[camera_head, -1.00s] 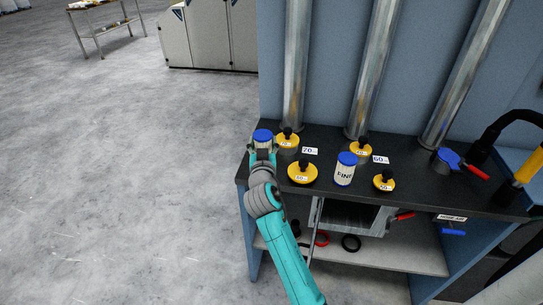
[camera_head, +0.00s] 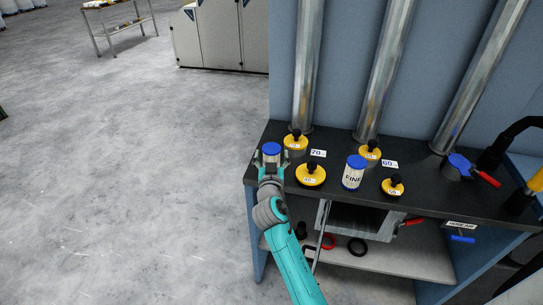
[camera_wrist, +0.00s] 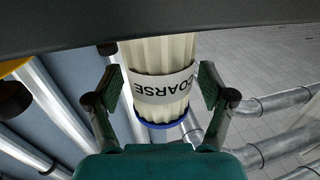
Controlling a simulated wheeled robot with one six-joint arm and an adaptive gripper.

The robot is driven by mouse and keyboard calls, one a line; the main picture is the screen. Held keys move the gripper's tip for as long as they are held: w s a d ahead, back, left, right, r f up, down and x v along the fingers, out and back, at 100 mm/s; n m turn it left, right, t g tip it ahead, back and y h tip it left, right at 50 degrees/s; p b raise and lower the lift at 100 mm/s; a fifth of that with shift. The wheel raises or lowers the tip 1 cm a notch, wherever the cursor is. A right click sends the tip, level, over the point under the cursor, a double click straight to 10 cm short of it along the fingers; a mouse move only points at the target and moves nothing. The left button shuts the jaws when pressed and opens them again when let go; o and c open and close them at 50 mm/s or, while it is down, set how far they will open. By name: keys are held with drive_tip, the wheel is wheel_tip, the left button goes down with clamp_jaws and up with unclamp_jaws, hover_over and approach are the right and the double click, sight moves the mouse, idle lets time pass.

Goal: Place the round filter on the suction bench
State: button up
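The suction bench (camera_head: 337,184) has a dark top, with several steel pipes rising behind it. A white ribbed round filter with a blue cap (camera_head: 271,148) stands upright at the bench's left end. In the wrist view this filter (camera_wrist: 160,88) shows upside down, with a label reading COARSE. It appears to rest on the dark top. My gripper (camera_head: 271,158) is around it, also seen in the wrist view (camera_wrist: 160,86). The fingers are open, with a small gap on each side. A second blue-capped filter labelled FINE (camera_head: 353,173) stands further right on the bench.
Several yellow discs with black knobs, such as the front left one (camera_head: 310,175), stand close by. Number cards read 70 (camera_head: 318,154) and 60 (camera_head: 390,164). Open floor lies left.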

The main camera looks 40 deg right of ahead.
drive_tip(key=shift+r, duration=0.15)
drive_tip(key=v, duration=1.2)
drive_tip(key=s+a+f+n+y, duration=0.3)
drive_tip(key=s+a+f+y, duration=0.15)
drive_tip(key=s+f, duration=0.4)
drive_tip(key=s+a+f+n+y, duration=0.3)
drive_tip(key=s+a+f, duration=0.25)
drive_tip(key=s, duration=0.65)
drive_tip(key=s+a+r+y, duration=0.1)
drive_tip(key=s+r, duration=0.3)
drive_tip(key=s, duration=0.6)
drive_tip(key=s+a+r+n+y, duration=0.1)
drive_tip(key=s+a+r+y, duration=0.1)
drive_tip(key=s, duration=0.9)
drive_tip(key=shift+s+a+r, duration=0.25)
drive_tip(key=shift+a+r, duration=0.55)
drive_tip(key=shift+r, duration=0.05)
